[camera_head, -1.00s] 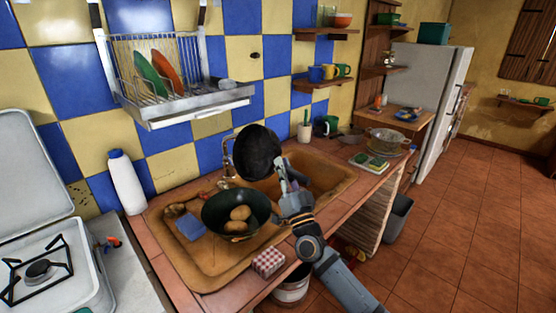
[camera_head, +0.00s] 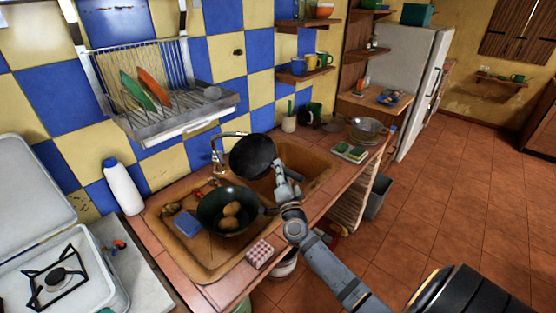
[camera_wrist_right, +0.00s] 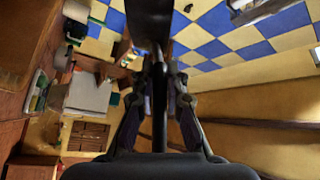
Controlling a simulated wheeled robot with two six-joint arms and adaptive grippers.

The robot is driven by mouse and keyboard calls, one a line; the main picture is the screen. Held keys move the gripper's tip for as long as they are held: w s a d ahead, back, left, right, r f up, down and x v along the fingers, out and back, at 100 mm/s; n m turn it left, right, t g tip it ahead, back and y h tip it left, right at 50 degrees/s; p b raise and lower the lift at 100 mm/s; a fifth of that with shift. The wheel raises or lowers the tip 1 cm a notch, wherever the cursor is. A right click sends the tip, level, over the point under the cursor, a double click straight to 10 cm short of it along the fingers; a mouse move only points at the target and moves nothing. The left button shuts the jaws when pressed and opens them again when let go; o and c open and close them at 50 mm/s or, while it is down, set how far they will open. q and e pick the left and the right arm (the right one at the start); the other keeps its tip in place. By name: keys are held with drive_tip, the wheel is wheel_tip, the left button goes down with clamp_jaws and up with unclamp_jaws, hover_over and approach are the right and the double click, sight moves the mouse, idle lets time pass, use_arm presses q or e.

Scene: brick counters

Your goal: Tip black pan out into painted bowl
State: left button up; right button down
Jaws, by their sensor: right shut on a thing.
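My right gripper (camera_head: 284,183) is shut on the handle of the black pan (camera_head: 253,156). The pan is raised over the sink, steeply tilted, and no food shows in it. In the right wrist view the pan (camera_wrist_right: 150,20) is at the top, with its handle running between the fingers of the right gripper (camera_wrist_right: 160,75). The dark green painted bowl (camera_head: 208,216) stands in the sink, below and left of the pan, with brown potatoes (camera_head: 231,209) in it. My left gripper is not in view.
The faucet (camera_head: 218,155) rises just behind the pan. A blue sponge (camera_head: 187,223) lies left of the bowl, and a checkered box (camera_head: 260,254) sits at the counter's front edge. A dish rack (camera_head: 165,115) hangs above. A white bottle (camera_head: 123,187) and camp stove (camera_head: 60,270) are at left.

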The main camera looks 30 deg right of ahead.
drive_tip(key=f+m+g+p, duration=0.1)
drive_tip(key=p, duration=0.3)
drive_tip(key=d+f+m+g+p, duration=0.1)
drive_tip(key=m+p, duration=0.1)
drive_tip(key=p, duration=0.2)
drive_tip(key=f+m+g+y+p, duration=0.1)
drive_tip(key=m+p, duration=0.1)
drive_tip(key=p, duration=0.1)
drive_tip(key=shift+w+d+f+g+p, duration=0.3)
drive_tip(key=shift+d+g+p, duration=0.1)
